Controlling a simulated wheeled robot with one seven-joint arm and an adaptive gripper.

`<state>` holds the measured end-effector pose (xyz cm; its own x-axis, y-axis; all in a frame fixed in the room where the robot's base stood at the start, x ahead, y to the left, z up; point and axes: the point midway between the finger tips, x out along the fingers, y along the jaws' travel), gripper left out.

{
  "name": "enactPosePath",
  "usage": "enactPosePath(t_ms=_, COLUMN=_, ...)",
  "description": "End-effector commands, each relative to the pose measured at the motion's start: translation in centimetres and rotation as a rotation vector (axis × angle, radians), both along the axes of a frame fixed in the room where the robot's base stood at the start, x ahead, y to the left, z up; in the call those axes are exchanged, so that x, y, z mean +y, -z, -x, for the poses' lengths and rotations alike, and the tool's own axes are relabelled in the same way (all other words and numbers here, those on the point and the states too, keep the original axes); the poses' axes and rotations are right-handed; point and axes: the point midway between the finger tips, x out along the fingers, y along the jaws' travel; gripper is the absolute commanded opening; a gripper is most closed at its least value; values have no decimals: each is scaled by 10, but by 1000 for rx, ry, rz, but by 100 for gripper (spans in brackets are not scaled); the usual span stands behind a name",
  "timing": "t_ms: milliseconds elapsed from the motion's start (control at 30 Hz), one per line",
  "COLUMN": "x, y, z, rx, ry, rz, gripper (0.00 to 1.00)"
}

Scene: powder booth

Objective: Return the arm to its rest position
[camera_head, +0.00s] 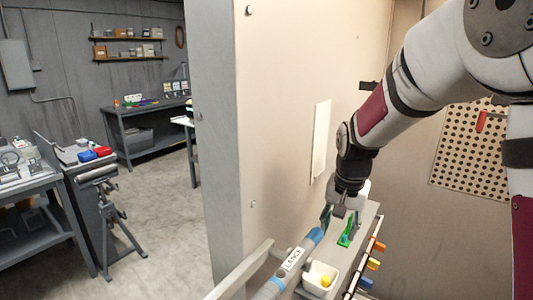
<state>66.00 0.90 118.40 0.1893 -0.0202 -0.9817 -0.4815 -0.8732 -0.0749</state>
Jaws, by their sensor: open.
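My arm (408,85) comes in from the upper right and bends down toward a narrow grey shelf (366,222) by the booth wall. My gripper (340,212) points down over the shelf and is open. No object shows clearly between its fingers, though the fingertips are small and partly hidden. A green item (346,234) lies on the shelf just below and right of the gripper. A blue-and-grey tube with a white label (293,259) slants up close to the gripper's left side; I cannot tell whether they touch.
A white bin (319,279) with a yellow item stands in front. Coloured handles (374,264) stick out along the shelf's right side. A tall wall panel (285,110) stands left of the arm; a perforated board (466,150) hangs right. Open floor (170,215) lies beyond the panel.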

Motion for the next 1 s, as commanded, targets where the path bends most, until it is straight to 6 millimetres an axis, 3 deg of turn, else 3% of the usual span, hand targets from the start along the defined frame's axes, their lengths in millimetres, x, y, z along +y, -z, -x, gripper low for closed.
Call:
enactPosePath(t_ms=33, x=-1, y=-18, z=12, rx=-22, ry=-23, rz=-9, gripper=43)
enactPosePath(t_ms=200, x=-3, y=-62, z=58, rx=-76, ry=-117, rz=-17, gripper=43)
enactPosePath(t_ms=433, x=-5, y=-103, z=126, rx=-155, ry=-247, rz=4, gripper=43)
enactPosePath(t_ms=700, x=-7, y=-120, z=207, rx=-242, ry=-394, rz=77, gripper=43)
enactPosePath(t_ms=833, x=-8, y=-119, z=235, rx=-271, ry=-446, rz=117, gripper=43)
enactPosePath(t_ms=1000, x=-9, y=-116, z=253, rx=-287, ry=-482, rz=148, gripper=43)
